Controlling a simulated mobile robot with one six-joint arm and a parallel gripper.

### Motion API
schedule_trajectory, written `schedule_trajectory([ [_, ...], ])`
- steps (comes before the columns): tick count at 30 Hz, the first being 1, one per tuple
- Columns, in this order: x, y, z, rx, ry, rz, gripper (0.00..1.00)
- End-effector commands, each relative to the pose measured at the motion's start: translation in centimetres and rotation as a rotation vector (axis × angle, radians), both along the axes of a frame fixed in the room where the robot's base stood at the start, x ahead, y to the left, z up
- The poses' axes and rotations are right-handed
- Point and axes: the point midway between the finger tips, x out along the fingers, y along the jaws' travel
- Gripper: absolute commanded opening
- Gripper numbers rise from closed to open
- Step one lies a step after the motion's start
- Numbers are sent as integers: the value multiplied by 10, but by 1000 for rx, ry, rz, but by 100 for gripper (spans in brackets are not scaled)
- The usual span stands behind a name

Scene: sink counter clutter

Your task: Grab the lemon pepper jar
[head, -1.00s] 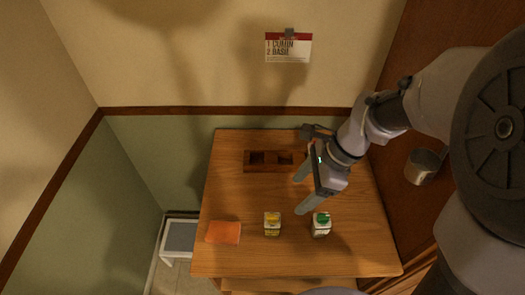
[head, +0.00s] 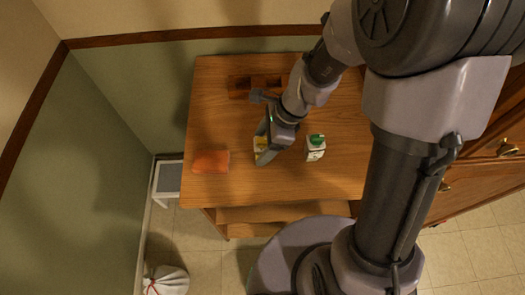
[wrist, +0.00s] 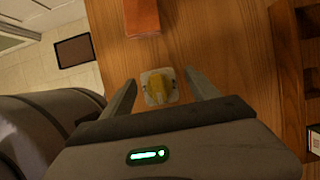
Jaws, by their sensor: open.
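A small jar with a yellow top (head: 260,143) stands on the wooden table, partly hidden by my gripper (head: 265,155) in the head view. No lemon pepper label can be read on it. In the wrist view the yellow-topped jar (wrist: 159,87) lies between the two spread fingers of my gripper (wrist: 160,80), with gaps on both sides. My gripper is open and empty. A second jar with a green top (head: 315,147) stands to the right of my gripper in the head view.
An orange block or sponge (head: 211,162) lies left of the jars. A brown wooden rack (head: 240,87) stands toward the table's back. The table (head: 225,115) has clear wood between rack and sponge. A white stool (head: 168,179) stands left of the table.

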Motion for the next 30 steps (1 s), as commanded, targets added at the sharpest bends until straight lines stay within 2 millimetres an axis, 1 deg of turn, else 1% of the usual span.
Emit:
schedule_trajectory([
  [2, 0, 0, 1, 0, 0, 0, 67],
  [3, 0, 0, 1, 0, 0, 0, 59],
  [5, 0, 0, 1, 0, 0, 0, 48],
  [9, 0, 0, 1, 0, 0, 0, 20],
  [11, 0, 0, 1, 0, 0, 0, 8],
  [12, 0, 0, 1, 0, 0, 0, 0],
  [19, 0, 0, 2, 0, 0, 0, 0],
  [22, 0, 0, 6, 0, -1, 0, 0],
  [30, -1, -1, 42, 1, -1, -1, 0],
])
